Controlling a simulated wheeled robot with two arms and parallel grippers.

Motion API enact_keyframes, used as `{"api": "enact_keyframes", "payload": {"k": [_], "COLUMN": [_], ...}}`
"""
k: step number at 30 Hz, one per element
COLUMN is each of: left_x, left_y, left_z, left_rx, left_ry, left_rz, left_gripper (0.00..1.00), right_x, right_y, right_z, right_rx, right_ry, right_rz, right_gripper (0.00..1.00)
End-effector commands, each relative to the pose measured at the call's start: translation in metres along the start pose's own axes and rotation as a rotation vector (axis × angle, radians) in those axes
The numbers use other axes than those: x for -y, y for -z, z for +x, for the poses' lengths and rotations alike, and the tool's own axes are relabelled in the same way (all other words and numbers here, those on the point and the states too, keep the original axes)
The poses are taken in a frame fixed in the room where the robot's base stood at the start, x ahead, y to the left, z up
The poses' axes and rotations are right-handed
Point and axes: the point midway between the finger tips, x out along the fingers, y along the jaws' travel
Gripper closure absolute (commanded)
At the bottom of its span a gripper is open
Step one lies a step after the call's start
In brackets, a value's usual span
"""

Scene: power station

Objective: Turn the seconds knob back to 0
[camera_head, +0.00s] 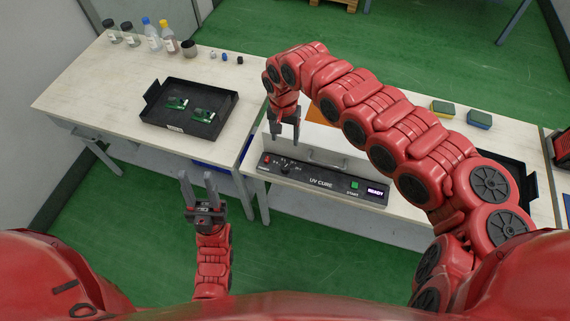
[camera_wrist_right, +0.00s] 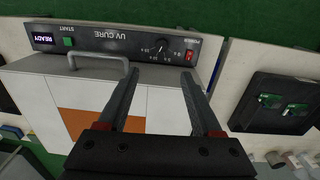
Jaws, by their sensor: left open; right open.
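The seconds knob (camera_head: 285,170) is a small black dial on the front panel of the UV CURE box (camera_head: 322,183). In the right wrist view the knob (camera_wrist_right: 162,47) shows upside down, with a white pointer line and numbers around it; I cannot read its exact setting. My right gripper (camera_head: 285,136) is open and empty, pointing down above the box near the knob. In the right wrist view its two fingers (camera_wrist_right: 158,77) reach toward the panel, apart from the knob. My left gripper (camera_head: 197,177) is open and empty, in front of the left table.
The panel has a red power switch (camera_head: 266,160), a green START button (camera_head: 354,185) and a READY display (camera_head: 375,192). A handle (camera_head: 327,161) sticks out above the panel. A black tray (camera_head: 163,123) with green boards stands on the left table. Bottles stand behind it.

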Motion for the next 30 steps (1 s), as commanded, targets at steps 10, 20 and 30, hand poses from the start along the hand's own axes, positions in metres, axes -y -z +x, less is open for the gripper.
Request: {"api": "enact_keyframes", "payload": {"k": [10, 20, 30], "left_x": [0.001, 0.001, 0.001], "left_y": [0.003, 0.004, 0.003], "left_z": [0.02, 0.024, 0.016], "left_rx": [0.0, 0.0, 0.0], "left_ry": [0.0, 0.0, 0.0], "left_rz": [0.0, 0.0, 0.0], "left_gripper": [0.59, 0.59, 0.59], "right_x": [0.005, 0.006, 0.004], "right_y": [-0.004, -0.002, 0.0], "right_z": [0.068, 0.134, 0.166], "right_rx": [0.008, 0.001, -0.002], "right_ry": [0.008, 0.012, 0.01], "right_rz": [-0.003, -0.003, -0.002], "right_gripper": [0.33, 0.33, 0.33]}}
